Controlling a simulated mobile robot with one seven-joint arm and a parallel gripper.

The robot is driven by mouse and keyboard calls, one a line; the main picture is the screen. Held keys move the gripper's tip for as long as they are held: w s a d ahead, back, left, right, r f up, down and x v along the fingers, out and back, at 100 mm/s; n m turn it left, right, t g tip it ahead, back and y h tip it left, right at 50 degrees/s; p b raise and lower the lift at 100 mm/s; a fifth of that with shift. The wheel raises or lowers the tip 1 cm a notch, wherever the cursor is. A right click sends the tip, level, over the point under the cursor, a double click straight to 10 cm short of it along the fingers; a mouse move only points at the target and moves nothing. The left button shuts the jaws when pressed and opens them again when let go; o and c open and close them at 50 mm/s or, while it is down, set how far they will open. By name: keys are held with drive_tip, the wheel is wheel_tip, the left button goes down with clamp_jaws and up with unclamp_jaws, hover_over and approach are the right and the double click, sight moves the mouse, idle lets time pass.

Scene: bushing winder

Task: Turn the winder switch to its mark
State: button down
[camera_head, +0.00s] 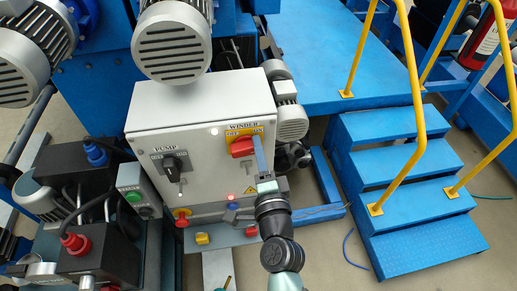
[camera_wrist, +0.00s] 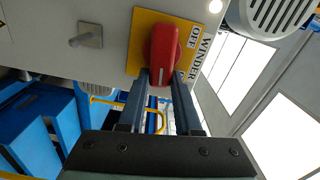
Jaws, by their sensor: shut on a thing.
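The winder switch is a red knob (camera_head: 242,147) on a yellow plate (camera_head: 236,134) labelled WINDER, on the front of the grey cabinet. In the wrist view the red knob (camera_wrist: 164,48) fills the middle of the yellow plate (camera_wrist: 140,42), with OFF printed beside it. A white line shows on the knob's end nearest me. My gripper (camera_head: 257,150) reaches up from below right. In the wrist view my gripper's fingers (camera_wrist: 161,82) are shut on the near end of the knob, one on each side. The fingers hide part of the plate, and the target mark is not clear.
The pump switch (camera_head: 171,163) is black and sits left on the same cabinet (camera_head: 205,100). A grey motor (camera_head: 291,118) stands close to the cabinet's right side. Blue steps (camera_head: 385,162) with yellow rails (camera_head: 416,100) are further right.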

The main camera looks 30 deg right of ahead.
drive_tip(key=shift+f+m, duration=0.25)
drive_tip(key=shift+m, duration=0.55)
drive_tip(key=c, duration=0.6)
unclamp_jaws()
drive_tip(key=b+v, duration=0.2)
drive_tip(key=v, duration=1.1)
